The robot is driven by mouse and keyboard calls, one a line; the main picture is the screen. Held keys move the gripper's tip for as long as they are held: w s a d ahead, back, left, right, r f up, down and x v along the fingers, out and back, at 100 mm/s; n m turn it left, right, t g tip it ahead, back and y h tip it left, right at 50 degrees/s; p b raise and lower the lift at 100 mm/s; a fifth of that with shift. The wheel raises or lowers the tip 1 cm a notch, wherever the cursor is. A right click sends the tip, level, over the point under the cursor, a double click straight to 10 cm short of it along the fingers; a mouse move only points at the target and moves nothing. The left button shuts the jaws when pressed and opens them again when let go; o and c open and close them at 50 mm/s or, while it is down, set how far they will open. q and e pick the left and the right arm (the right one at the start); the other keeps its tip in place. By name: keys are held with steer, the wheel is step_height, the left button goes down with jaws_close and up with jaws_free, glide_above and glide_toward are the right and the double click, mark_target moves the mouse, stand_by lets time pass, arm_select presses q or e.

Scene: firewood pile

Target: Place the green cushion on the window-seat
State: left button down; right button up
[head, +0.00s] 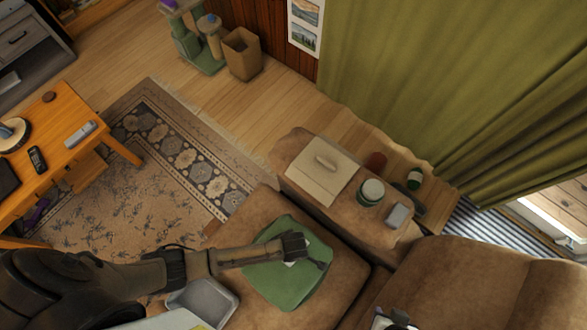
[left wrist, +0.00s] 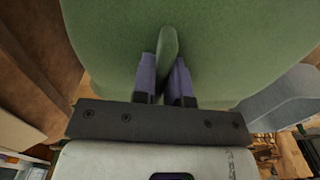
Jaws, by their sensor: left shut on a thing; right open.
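The green cushion (head: 283,283) is over the brown sofa seat (head: 338,268); whether it rests there or is slightly lifted I cannot tell. My left gripper (head: 297,248) reaches over it from the left. In the left wrist view the left gripper (left wrist: 166,75) is shut on a narrow fold of the green cushion (left wrist: 110,35), which fills the upper part. My right gripper (head: 394,320) shows only in part at the bottom edge of the head view, apart from the cushion, and it is open. I cannot clearly make out the window-seat; a blue-and-white striped surface (head: 490,237) lies by the window at right.
The sofa arm (head: 300,150) carries a board (head: 323,172), a green-and-white jar (head: 371,191) and a grey box (head: 398,214). A grey tray (head: 203,301) is left of the cushion. A green curtain (head: 430,80) hangs behind. An orange table (head: 65,115) stands at left.

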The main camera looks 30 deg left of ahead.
arm_select(q)
steer(key=shift+f, duration=0.95)
steer(key=c, duration=1.1)
jaws_free()
steer(key=shift+c, duration=0.2)
step_height(320, 180, up, 12)
steer(key=p, duration=0.4)
